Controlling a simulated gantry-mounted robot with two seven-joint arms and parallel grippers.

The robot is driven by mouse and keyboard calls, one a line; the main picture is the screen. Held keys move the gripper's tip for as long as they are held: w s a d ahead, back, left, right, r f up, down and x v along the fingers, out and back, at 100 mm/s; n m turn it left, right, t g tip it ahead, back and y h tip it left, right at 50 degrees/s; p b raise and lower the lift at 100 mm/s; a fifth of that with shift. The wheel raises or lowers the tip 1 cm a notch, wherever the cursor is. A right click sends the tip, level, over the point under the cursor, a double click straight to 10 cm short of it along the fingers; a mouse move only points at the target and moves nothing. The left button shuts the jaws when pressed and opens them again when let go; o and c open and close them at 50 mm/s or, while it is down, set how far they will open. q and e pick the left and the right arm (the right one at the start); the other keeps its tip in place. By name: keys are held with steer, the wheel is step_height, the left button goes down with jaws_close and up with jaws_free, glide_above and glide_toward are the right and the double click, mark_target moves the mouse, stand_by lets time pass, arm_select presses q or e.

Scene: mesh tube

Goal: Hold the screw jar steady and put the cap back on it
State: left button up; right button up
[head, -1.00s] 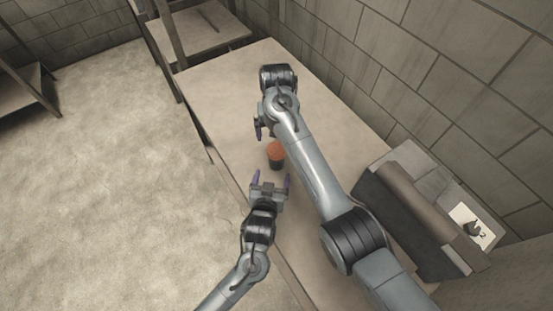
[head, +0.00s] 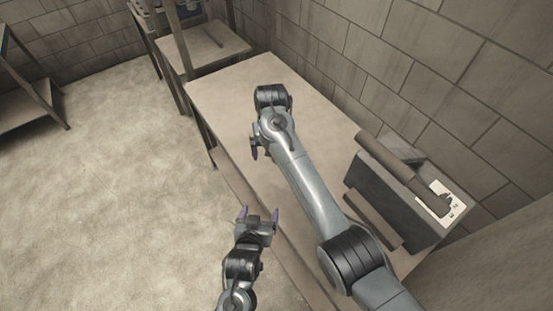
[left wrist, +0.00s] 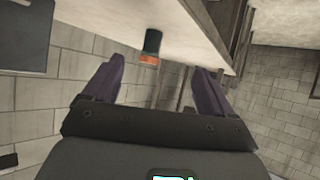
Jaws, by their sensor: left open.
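The jar (left wrist: 152,42) is a dark cylinder with an orange end (left wrist: 149,60). It shows in the left wrist view, which is upside down, standing on the table beyond and between my open fingers. It is not visible in the head view. I cannot tell whether the orange part is a cap. My left gripper (head: 259,213) is open and empty at the table's near left edge, apart from the jar; it also shows in the left wrist view (left wrist: 158,80). My right gripper (head: 256,148) is mostly hidden behind its arm over the table, and its jaws are unclear.
The table (head: 225,95) is bare around its far left end. A grey box-like unit with a brown roller and white label (head: 440,203) stands at the right against the block wall. Another bench (head: 205,50) stands beyond. Open floor lies to the left.

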arm_select(q)
steer(key=shift+s+a+r+g+p, duration=0.25)
steer(key=shift+s+a+r+p, duration=0.2)
steer(key=shift+s+r+p, duration=0.2)
steer(key=shift+s+a+r+g+p, duration=0.25)
steer(key=shift+s+a+r+p, duration=0.2)
steer(key=shift+s, duration=0.25)
arm_select(e)
steer(key=shift+s+r, duration=0.4)
steer(key=shift+r, duration=0.35)
steer(key=shift+s+r, duration=0.35)
steer(key=shift+r, duration=0.4)
arm_select(q)
steer(key=shift+d+r, duration=0.1)
steer(key=shift+r, duration=0.05)
